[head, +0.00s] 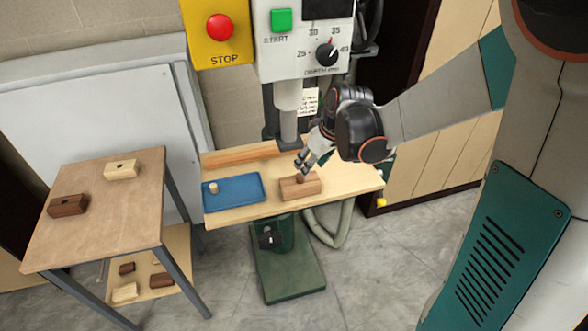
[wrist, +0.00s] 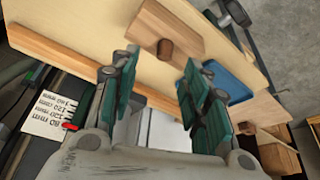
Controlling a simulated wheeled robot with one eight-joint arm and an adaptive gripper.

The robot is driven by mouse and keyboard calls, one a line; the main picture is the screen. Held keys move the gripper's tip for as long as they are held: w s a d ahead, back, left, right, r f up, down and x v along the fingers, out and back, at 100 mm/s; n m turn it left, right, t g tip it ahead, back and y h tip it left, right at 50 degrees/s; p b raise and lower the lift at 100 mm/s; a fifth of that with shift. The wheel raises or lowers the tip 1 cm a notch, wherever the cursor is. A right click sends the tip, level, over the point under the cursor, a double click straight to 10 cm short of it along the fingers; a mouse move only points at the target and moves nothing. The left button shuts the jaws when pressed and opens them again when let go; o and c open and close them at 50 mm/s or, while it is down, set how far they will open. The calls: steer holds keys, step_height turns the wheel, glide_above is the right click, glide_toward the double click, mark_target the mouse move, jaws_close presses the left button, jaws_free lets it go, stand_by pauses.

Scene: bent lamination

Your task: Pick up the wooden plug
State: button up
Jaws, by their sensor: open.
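A dark brown plug (head: 300,178) stands on or in the top of a wooden block (head: 314,187) on the drill press table. In the wrist view the dark plug (wrist: 165,48) shows on the block (wrist: 183,27), beyond the gap between the fingers. A small pale plug (head: 213,187) stands in the blue tray (head: 245,191) to the left. My gripper (head: 304,160) is above the block, close over the dark plug. In the wrist view my gripper (wrist: 160,64) has its fingers wide apart with nothing between them. Contact with the plug is not visible.
A wooden fence (head: 238,158) runs along the back of the press table (head: 352,187), by the press column (head: 289,128). A side table (head: 100,215) at left holds a pale block (head: 122,169) and a dark block (head: 68,206); several blocks lie on its lower shelf.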

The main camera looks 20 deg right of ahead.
mark_target(300, 175)
steer(key=shift+a+b+x, duration=0.2)
steer(key=shift+b+x, duration=0.15)
steer(key=shift+x, duration=1.5)
steer(key=shift+a+b+x, duration=0.25)
steer(key=shift+b+x, duration=0.05)
steer(key=shift+x, duration=1.55)
steer(key=shift+r, duration=0.15)
steer(key=shift+c, duration=0.6)
steer(key=c, duration=0.7)
steer(key=shift+r, duration=0.15)
